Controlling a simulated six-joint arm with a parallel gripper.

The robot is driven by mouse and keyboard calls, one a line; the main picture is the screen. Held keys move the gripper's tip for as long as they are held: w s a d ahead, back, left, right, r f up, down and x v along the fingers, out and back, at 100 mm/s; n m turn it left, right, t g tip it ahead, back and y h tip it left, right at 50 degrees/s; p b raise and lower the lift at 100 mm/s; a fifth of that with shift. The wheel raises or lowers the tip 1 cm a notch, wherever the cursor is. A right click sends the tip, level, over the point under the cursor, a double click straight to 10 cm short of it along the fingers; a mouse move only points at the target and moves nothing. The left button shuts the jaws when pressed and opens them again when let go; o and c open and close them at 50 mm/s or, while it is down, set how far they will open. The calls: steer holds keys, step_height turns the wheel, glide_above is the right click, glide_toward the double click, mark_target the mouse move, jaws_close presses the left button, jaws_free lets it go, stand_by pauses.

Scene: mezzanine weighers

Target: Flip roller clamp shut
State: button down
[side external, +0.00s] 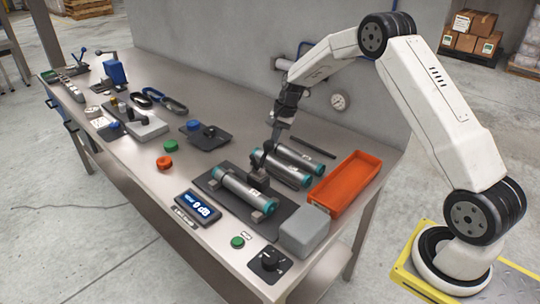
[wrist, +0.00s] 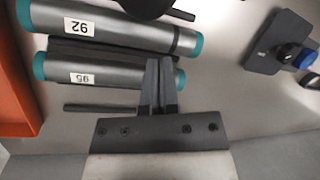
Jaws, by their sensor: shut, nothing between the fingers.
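A silver roller with teal ends (side external: 241,190) lies in a cradle on a black base plate (side external: 285,228). A dark upright clamp part (side external: 257,159) stands at the far side of that roller; whether it is open or shut is unclear. My gripper (side external: 271,147) is shut and empty, pointing down close to this part; I cannot tell if they touch. In the wrist view my gripper's fingers (wrist: 161,62) are together above two rollers, labelled 92 (wrist: 110,25) and 95 (wrist: 105,72). A dark rounded piece (wrist: 148,7) is cut off at the top edge.
An orange tray (side external: 345,186) and a grey box (side external: 304,233) stand right of the rollers. A display (side external: 198,207), green button (side external: 237,242) and black knob unit (side external: 268,262) line the front edge. A dark device with a blue knob (side external: 207,135) sits left. The wall is behind.

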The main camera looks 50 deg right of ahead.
mark_target(265, 142)
steer(key=shift+a+f, duration=0.15)
steer(key=shift+a, duration=0.05)
steer(key=shift+s+a+r, duration=0.45)
steer(key=shift+a, duration=0.25)
steer(key=shift+s+a+r, duration=0.4)
steer(key=shift+s+a, duration=0.05)
steer(key=shift+a, duration=0.25)
steer(key=shift+a+r+h, duration=0.5)
steer(key=shift+h, duration=0.2)
steer(key=shift+a+r+h, duration=0.4)
steer(key=shift+a+h, duration=0.25)
steer(key=shift+h, duration=0.2)
steer(key=shift+a+r+h, duration=0.35)
steer(key=shift+a+h, duration=0.3)
steer(key=shift+h, duration=0.2)
steer(key=a+n+h, duration=0.1)
steer(key=a+h, duration=0.6)
steer(key=h, duration=0.1)
steer(key=shift+a, duration=0.4)
